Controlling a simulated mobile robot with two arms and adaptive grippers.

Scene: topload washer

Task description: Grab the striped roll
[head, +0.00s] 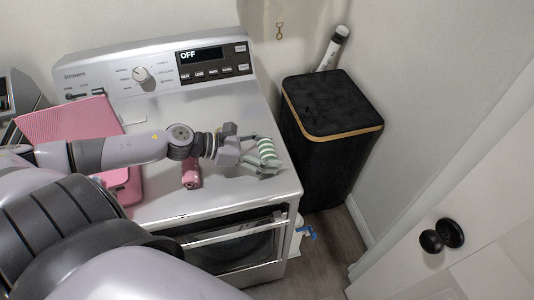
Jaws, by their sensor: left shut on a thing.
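The striped roll (267,150), green and white, is at the right end of the washer's white top, near its right edge. My left gripper (264,155) reaches in from the left and is shut on the roll, with its fingers around the roll's sides. Part of the roll is hidden by the fingers. I cannot tell whether the roll touches the top or is slightly lifted. My right gripper is not in view.
A pink bin or case (65,120) and a small pink item (191,172) are on the washer top (220,105). A tall black hamper (333,105) stands right of the washer. A white door with a black knob (433,241) is at the lower right.

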